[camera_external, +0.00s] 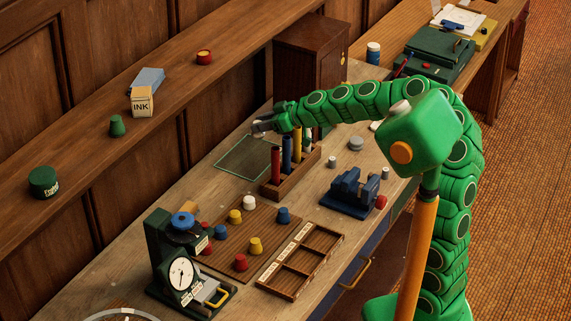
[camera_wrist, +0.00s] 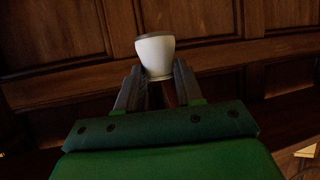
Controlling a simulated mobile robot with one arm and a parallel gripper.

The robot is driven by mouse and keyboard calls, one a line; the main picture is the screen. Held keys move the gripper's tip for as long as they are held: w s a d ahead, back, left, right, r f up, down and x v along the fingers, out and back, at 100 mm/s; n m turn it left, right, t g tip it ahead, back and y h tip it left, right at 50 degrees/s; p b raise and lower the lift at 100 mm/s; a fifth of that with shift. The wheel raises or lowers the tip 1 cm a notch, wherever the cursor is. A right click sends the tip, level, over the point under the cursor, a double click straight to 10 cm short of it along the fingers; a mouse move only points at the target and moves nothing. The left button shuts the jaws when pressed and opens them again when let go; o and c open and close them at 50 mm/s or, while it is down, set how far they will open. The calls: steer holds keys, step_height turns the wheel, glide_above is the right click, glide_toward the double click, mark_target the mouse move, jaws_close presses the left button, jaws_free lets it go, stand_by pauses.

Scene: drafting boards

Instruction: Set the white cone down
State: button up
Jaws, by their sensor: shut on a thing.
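My gripper (camera_external: 263,128) is at the end of the green arm, reaching left over the far part of the bench in the external view. In the wrist view my gripper (camera_wrist: 157,78) is shut on a white cone (camera_wrist: 155,54) with a darker grey-brown end face. The cone sticks out past the fingertips, with wood panelling behind it. In the external view the held cone is too small and covered to make out clearly. The gripper appears above the dark green outlined mat (camera_external: 240,163); its exact height cannot be told.
A rack (camera_external: 270,190) of coloured upright cylinders stands close to the gripper. A brown board (camera_external: 216,231) carries several coloured cones, one of them white (camera_external: 249,202). A wooden cabinet (camera_external: 310,55) stands behind, and a blue vise (camera_external: 350,192) to the right. The mat looks clear.

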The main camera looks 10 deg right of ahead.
steer(key=s+a+r+n+g+y, duration=0.15)
steer(key=s+a+n+g, duration=0.85)
steer(key=s+a, duration=1.35)
step_height(320, 180, down, 10)
steer(key=f, duration=0.1)
steer(key=shift+w+a+f, duration=1.45)
steer(key=shift+a+f, duration=0.25)
steer(key=shift+a, duration=0.2)
steer(key=shift+w+a+f, duration=1.5)
steer(key=shift+a+f, duration=0.15)
steer(key=shift+a, duration=0.3)
steer(key=shift+w+a+f, duration=1.45)
steer(key=shift+a+f, duration=0.25)
steer(key=shift+a, duration=0.2)
steer(key=shift+f, duration=1.5)
steer(key=shift+f, duration=0.6)
